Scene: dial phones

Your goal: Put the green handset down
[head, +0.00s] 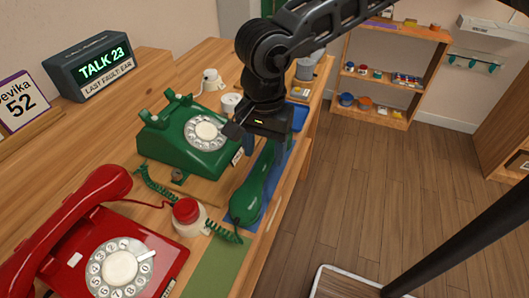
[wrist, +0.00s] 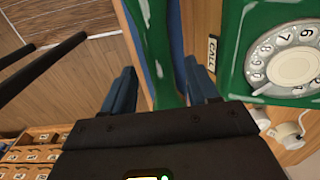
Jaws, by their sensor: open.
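The green handset (head: 249,194) is off its phone, by the front edge of the desk, over a blue mat (head: 256,223). Whether it rests fully on the mat is hard to tell. The green dial phone (head: 178,151) stands to its left with an empty cradle on top. My gripper (head: 268,137) is at the far end of the handset, right of the phone. In the wrist view, the green handset (wrist: 156,45) runs between the two spread blue fingers of my gripper (wrist: 162,85). The fingers are open, one on each side, with a gap visible on the left.
A red phone (head: 110,262) with its handset on stands at the near left. A red-capped jar (head: 188,215) stands by the coiled green cord (head: 222,234). A display (head: 95,65) reads TALK 23. The floor right of the desk is mostly clear.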

